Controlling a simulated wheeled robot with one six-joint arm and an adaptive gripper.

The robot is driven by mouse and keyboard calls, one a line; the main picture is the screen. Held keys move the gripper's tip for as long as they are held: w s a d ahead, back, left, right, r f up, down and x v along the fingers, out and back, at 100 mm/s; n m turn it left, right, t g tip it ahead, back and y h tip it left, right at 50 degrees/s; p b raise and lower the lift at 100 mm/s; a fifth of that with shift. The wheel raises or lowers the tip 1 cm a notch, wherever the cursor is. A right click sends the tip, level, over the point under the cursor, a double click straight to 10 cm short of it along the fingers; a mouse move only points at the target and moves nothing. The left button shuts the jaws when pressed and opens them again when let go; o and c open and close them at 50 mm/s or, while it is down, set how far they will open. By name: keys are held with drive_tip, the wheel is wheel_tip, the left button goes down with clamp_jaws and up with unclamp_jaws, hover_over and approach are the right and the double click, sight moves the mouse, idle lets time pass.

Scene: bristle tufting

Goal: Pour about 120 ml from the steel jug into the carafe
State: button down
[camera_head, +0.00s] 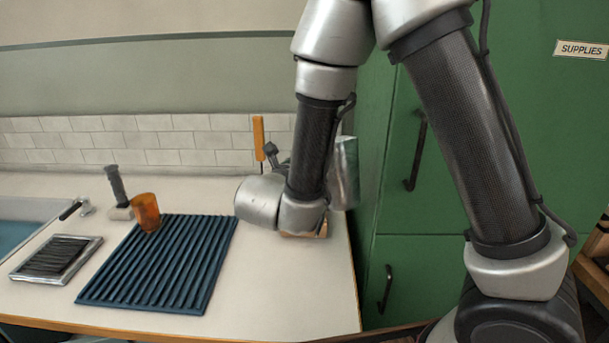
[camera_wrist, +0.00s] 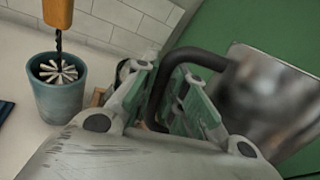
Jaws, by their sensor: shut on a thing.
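The steel jug (camera_wrist: 268,100) is at the right of the wrist view, with its dark handle (camera_wrist: 190,58) reaching towards my gripper (camera_wrist: 168,88). My gripper's green-padded fingers are shut on that handle. In the head view the shiny jug (camera_head: 346,172) shows just right of my arm, partly hidden by it. An amber see-through vessel (camera_head: 146,212), perhaps the carafe, stands at the far left corner of a blue ribbed mat (camera_head: 208,228), well left of my gripper. The jug's contents are hidden.
A teal cup (camera_wrist: 60,100) with a pale finned insert stands left of my gripper, an orange-handled tool (camera_wrist: 58,14) above it. A dark-handled tool (camera_head: 117,187) and a framed tray (camera_head: 56,258) are left. Green cabinets (camera_head: 400,190) border the counter's right. The front right counter (camera_head: 285,290) is clear.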

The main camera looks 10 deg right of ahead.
drive_tip(key=shift+s+d+m+t, duration=0.1)
drive_tip(key=shift+m+t, duration=0.2)
drive_tip(key=shift+t, duration=0.1)
drive_tip(key=shift+s+d+f+m+t+h+b, duration=0.1)
drive_tip(key=shift+f+m+t+h+b, duration=0.15)
drive_tip(key=shift+m, duration=0.2)
drive_tip(key=shift+s+f+m+t+h+b, duration=0.1)
drive_tip(key=shift+f+m+t+h, duration=0.05)
drive_tip(key=shift+m+t, duration=0.25)
idle(0.7)
